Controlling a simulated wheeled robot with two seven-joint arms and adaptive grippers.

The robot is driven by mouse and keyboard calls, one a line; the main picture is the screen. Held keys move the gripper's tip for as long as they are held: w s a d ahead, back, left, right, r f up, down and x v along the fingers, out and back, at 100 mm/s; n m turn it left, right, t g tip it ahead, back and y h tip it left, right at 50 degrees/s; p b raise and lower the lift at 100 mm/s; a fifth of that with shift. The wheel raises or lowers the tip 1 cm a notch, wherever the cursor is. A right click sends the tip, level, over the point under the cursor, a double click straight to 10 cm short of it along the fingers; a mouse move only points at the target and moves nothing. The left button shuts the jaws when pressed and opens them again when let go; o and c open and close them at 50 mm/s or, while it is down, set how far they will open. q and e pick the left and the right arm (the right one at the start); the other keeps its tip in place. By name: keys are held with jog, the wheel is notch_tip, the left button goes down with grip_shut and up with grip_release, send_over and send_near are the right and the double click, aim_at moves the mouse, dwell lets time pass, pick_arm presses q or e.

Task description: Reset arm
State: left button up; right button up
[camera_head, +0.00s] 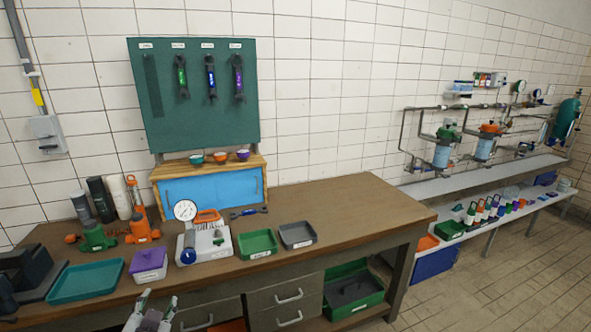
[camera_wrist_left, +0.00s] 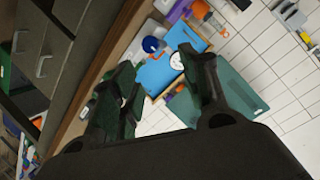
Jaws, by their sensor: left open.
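My left gripper (camera_head: 157,299) shows at the bottom edge of the head view, in front of the workbench, with its two fingertips pointing up and apart. In the left wrist view its dark fingers (camera_wrist_left: 160,88) are spread wide, with nothing held between them. The arm behind it is cut off by the frame edge. My right gripper is in neither view.
The wooden workbench (camera_head: 335,210) holds a teal tray (camera_head: 87,281), a purple-lidded box (camera_head: 149,262), a gauge device (camera_head: 205,243), a green tray (camera_head: 257,244) and a grey tray (camera_head: 297,235). A green tool board (camera_head: 195,120) stands behind. The bench's right part is clear.

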pick_arm(q)
jog(key=s+d+f+g+h, duration=0.3)
jog(key=s+d+f+g, duration=0.2)
jog(key=s+f, duration=0.45)
jog(key=s+d+f+g+h, duration=0.2)
jog(key=s+d+f+g, duration=0.3)
jog(key=s+f, duration=0.4)
notch_tip(320, 180, down, 30)
jog(key=s, duration=0.2)
jog(key=s+a+f+g, duration=0.1)
jog(key=s+a+f, duration=0.1)
jog(key=s+f, duration=0.9)
jog(key=s+a+f+g, duration=0.1)
jog(key=s+a+f, duration=0.1)
jog(key=s+f, duration=0.9)
jog(key=shift+s+f, duration=0.15)
jog(key=shift+s, duration=0.75)
